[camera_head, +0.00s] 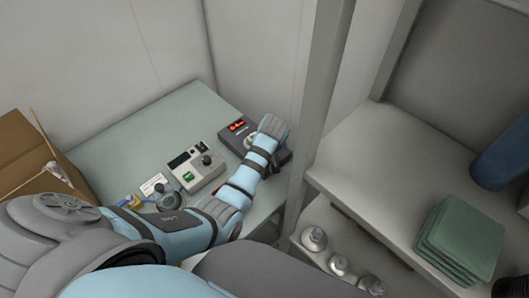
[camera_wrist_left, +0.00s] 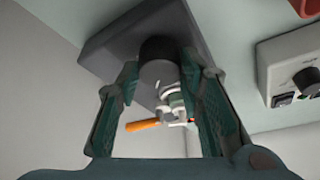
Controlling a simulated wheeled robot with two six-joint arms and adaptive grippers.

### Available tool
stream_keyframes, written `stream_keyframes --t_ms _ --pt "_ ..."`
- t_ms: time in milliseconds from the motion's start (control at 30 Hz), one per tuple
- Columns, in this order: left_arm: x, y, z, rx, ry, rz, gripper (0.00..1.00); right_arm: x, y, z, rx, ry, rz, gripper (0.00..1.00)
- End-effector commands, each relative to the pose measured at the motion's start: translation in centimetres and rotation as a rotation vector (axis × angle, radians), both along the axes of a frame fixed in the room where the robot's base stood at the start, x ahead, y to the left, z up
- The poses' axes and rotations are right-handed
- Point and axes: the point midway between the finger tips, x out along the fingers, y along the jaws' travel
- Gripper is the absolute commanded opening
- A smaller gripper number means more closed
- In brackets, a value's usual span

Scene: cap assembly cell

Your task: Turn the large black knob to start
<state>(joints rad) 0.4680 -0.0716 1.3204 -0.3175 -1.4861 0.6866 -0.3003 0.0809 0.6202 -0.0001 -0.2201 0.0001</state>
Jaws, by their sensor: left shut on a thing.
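A dark grey device (camera_head: 236,130) with a lit red display stands at the right end of the table in the head view. In the left wrist view its dark casing (camera_wrist_left: 112,45) carries a large black round knob (camera_wrist_left: 158,58). My left gripper (camera_wrist_left: 159,70) has its two fingers on either side of this knob and is shut on it. In the head view my left arm reaches over the table and the gripper (camera_head: 272,130) is at the device, hiding the knob. A small metallic part with an orange piece (camera_wrist_left: 142,125) shows between the fingers. My right gripper is not in view.
A light control box (camera_head: 197,167) with a smaller black knob and a green patch stands left of the device. A cardboard box (camera_head: 22,150) is at the far left. A grey post (camera_head: 322,90) and shelf with green folded cloths (camera_head: 462,236) stand at the right.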

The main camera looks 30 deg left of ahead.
Motion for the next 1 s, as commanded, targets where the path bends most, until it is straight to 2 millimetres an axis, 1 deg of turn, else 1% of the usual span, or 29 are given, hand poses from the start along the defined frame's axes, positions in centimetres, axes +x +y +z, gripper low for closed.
stream_keyframes --t_ms 267,600,800,1000 --pt "0.2 -0.2 0.0 -0.001 -0.001 0.258 0.06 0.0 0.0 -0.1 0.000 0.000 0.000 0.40" --pt "0.4 -0.2 -0.1 -0.001 -0.003 0.552 0.06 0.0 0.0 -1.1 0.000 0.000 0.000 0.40" --pt "0.4 -0.2 -0.1 -0.001 -0.003 0.671 0.06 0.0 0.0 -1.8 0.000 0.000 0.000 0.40" --pt "0.4 -0.2 -0.1 -0.001 -0.002 0.738 0.06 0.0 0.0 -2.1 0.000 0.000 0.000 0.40"
